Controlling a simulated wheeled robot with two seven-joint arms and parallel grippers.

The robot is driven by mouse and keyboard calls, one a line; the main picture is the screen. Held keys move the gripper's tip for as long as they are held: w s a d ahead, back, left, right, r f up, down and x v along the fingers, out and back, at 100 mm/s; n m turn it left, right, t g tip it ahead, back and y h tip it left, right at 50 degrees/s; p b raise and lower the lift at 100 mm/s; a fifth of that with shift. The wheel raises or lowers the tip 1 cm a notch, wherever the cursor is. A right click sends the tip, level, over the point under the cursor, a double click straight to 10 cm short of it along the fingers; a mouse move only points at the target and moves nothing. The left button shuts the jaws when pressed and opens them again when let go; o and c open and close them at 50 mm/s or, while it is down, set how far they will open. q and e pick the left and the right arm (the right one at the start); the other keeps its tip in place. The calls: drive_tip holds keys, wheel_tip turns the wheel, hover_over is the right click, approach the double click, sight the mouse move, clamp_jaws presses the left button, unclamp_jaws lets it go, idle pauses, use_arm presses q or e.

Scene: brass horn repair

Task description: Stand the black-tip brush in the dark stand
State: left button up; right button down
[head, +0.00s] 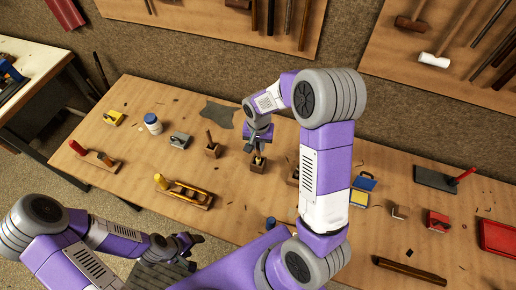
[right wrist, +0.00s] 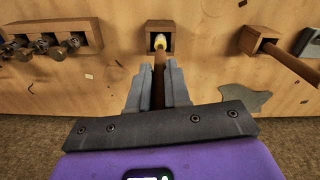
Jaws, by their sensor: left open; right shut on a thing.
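My right gripper (head: 257,143) is shut on a brown-handled brush (right wrist: 158,75) with a yellow band near its far end. I cannot make out a black tip. That end is at the opening of the middle wooden stand (right wrist: 151,27), also seen in the head view (head: 258,168); whether it rests on the bottom is hidden. Another wooden stand (head: 213,152) holds a brown rod (right wrist: 295,63). Which stand is the dark one is hard to tell. My left gripper (head: 192,242) is open and empty near the table's front edge.
A wooden rack (right wrist: 55,38) with several dark pieces is beside the middle stand, mostly behind my right arm in the head view. A grey cloth (head: 217,113) lies at the back.

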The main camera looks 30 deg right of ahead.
sight(258, 156)
drive_tip(key=shift+f, duration=1.35)
drive_tip(key=shift+f, duration=0.15)
drive_tip(key=c, duration=1.1)
unclamp_jaws()
drive_tip(key=shift+r, duration=0.2)
wheel_tip(258, 156, up, 12)
drive_tip(key=shift+p, duration=0.5)
